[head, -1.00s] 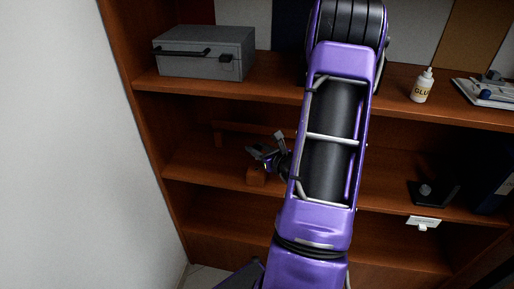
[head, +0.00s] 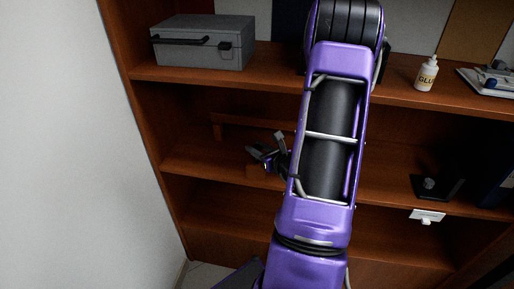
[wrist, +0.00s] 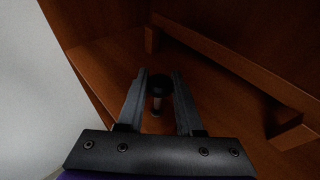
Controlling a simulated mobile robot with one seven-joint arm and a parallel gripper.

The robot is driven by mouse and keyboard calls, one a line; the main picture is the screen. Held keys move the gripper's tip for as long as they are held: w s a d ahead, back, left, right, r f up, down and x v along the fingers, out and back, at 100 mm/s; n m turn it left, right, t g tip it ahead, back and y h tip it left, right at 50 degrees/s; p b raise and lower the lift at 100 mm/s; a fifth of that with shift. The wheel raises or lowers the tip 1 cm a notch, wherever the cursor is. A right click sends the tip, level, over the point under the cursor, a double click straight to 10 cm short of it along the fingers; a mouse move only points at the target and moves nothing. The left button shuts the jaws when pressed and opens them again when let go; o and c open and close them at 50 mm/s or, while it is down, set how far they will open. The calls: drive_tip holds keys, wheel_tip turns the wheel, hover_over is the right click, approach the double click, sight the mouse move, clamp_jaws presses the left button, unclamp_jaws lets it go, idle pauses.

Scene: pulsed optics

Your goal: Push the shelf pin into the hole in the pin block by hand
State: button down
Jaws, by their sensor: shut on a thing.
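My gripper (wrist: 159,75) is shut on the shelf pin (wrist: 159,86), which has a round black head and a metallic shaft between the two fingers in the wrist view. In the head view my gripper (head: 266,151) is over the middle shelf, left of my purple arm. A small brown wooden block (head: 252,170), which looks like the pin block, shows just below the fingers and is partly covered by them. Its hole is not visible. I cannot tell whether the pin tip touches the block.
A wooden rail (head: 250,121) stands behind the gripper; it also crosses the wrist view (wrist: 225,70). The left cabinet side (head: 150,125) is close by. A grey box (head: 203,43) and a glue bottle (head: 427,74) stand on the upper shelf. A dark stand (head: 437,187) is at right.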

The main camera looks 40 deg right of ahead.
sight(257, 163)
drive_tip(key=shift+f, duration=1)
drive_tip(key=shift+f, duration=0.9)
drive_tip(key=shift+c, duration=2.4)
unclamp_jaws()
drive_tip(key=r+p+v, duration=0.2)
drive_tip(key=p+v, duration=0.2)
drive_tip(key=v, duration=0.5)
drive_tip(key=w+r+p+v, duration=0.1)
drive_tip(key=p+v, duration=0.3)
drive_tip(key=v, duration=0.5)
drive_tip(key=shift+s+r+p, duration=0.15)
drive_tip(key=shift+r+p, duration=0.15)
drive_tip(key=shift+r, duration=0.2)
